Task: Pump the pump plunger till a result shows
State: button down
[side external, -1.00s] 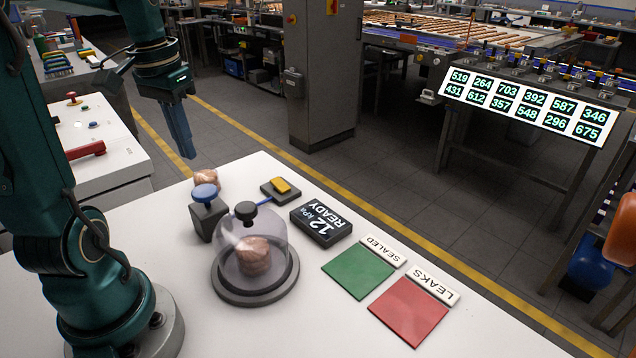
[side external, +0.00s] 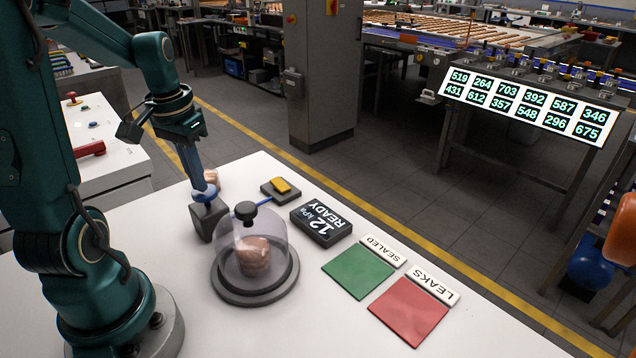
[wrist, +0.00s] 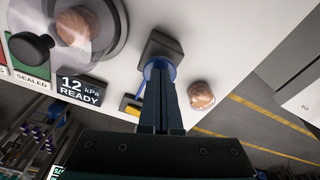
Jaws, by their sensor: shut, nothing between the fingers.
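The pump is a dark grey block (side external: 207,222) with a blue plunger cap (side external: 204,194) on top; it also shows in the wrist view (wrist: 160,45). My gripper (side external: 200,184) is shut and empty, its fingertips at the plunger cap, seemingly touching it from above. In the wrist view the fingers (wrist: 160,75) cover most of the blue cap (wrist: 160,68). The display (side external: 321,221) reads "12 kPa READY". A clear dome (side external: 276,222) with a black knob covers a biscuit pack (side external: 252,255) on a round dark base (side external: 262,296).
A second pack (wrist: 201,95) stands on the white table behind the pump. A yellow switch (side external: 281,185) sits on a dark plate. A green SEALED mat (side external: 358,272) and a red LEAKS mat (side external: 408,310) lie to the right. The table's front right is clear.

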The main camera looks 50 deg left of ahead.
jog(key=shift+f, duration=1.3)
jog(key=s, duration=0.1)
jog(key=s+d+r, duration=0.1)
jog(key=s, duration=0.1)
jog(key=shift+w+r, duration=0.1)
jog(key=shift+s+d+r, duration=0.1)
jog(key=shift+s+r, duration=0.05)
jog(key=shift+r, duration=1.15)
jog(key=shift+s+d+r, duration=0.1)
jog(key=shift+s+r, duration=0.05)
jog(key=shift+r, duration=1.1)
